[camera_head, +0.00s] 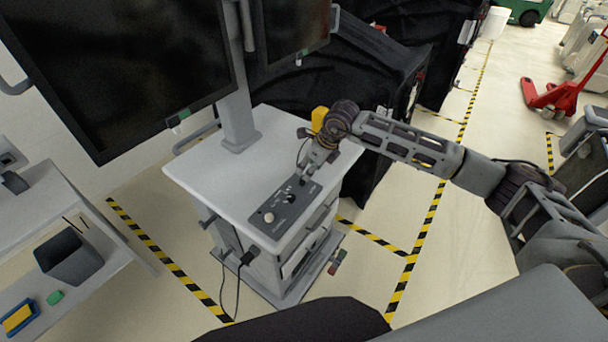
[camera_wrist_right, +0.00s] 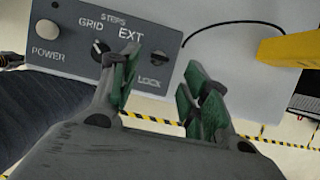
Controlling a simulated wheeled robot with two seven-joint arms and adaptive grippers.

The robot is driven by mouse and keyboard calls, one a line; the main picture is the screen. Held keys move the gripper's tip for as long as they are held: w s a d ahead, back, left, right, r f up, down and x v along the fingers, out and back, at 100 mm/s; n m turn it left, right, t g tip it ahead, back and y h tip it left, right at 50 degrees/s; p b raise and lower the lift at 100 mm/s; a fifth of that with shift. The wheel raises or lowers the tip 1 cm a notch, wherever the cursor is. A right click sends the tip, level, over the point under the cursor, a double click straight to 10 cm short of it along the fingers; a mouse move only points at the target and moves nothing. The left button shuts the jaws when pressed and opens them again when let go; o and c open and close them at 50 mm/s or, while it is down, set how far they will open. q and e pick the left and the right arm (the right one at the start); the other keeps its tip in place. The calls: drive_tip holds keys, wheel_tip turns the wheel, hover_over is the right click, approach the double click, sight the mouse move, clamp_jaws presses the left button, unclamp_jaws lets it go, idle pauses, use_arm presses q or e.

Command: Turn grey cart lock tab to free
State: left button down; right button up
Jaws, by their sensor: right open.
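The grey cart (camera_head: 222,174) stands in the middle of the head view, with a dark control panel (camera_head: 272,222) on its top. In the right wrist view the panel (camera_wrist_right: 70,61) carries the words POWER, GRID, STEPS, EXT and LOCK. My right gripper (camera_head: 306,173) is over the panel's far end. In the wrist view its green-padded fingers (camera_wrist_right: 160,86) are apart with nothing between them, close to the LOCK label. My left gripper is out of view.
A round pale knob (camera_wrist_right: 47,28) and a black dial (camera_wrist_right: 101,46) sit on the panel. A yellow object (camera_wrist_right: 289,46) stands on the cart top beside my right arm. A large monitor (camera_head: 118,60) rises at the left.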

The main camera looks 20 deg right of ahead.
sight(304, 184)
drive_tip(key=shift+p+x, duration=0.65)
drive_tip(key=shift+x, duration=2.6)
drive_tip(key=c, duration=1)
